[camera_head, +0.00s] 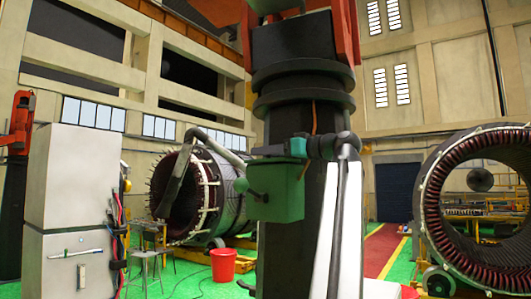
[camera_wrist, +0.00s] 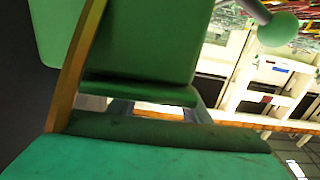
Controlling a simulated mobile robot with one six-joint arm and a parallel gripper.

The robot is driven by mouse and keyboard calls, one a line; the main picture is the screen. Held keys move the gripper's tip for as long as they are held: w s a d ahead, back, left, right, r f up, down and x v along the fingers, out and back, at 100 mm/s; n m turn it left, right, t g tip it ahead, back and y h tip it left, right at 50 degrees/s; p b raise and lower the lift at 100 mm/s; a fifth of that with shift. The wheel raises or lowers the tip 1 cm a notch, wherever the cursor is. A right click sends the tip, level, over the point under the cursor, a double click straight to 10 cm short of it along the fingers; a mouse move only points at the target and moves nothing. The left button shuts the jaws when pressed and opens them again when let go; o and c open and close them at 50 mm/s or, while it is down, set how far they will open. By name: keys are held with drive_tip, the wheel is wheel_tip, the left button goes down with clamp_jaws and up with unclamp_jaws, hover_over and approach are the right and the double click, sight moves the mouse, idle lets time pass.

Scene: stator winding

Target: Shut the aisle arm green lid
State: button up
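A green box (camera_head: 278,192) stands out from the dark column in the middle of the head view. A green ball knob (camera_head: 240,185) is at its left. In the wrist view, green panels (camera_wrist: 145,45) fill the left and middle. The knob also shows at upper right in the wrist view (camera_wrist: 278,30). My gripper (camera_head: 290,149) appears to be at the top of the box. Its fingers are not clear, and I cannot tell whether it touches the lid or how far open the lid is.
The dark column (camera_head: 292,100) rises behind the box. An orange cable (camera_head: 314,118) hangs beside it. A grey cabinet (camera_head: 75,180) is at left, a red bucket (camera_head: 223,265) on the green floor, and a large stator ring (camera_head: 435,215) at right. A red walkway (camera_head: 382,250) runs between.

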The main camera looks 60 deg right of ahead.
drive_tip(key=shift+s, duration=0.2)
drive_tip(key=shift+s+b, duration=0.35)
drive_tip(key=shift+s, duration=0.25)
drive_tip(key=s+a, duration=0.2)
drive_tip(key=s, duration=1)
drive_tip(key=shift+s, duration=0.15)
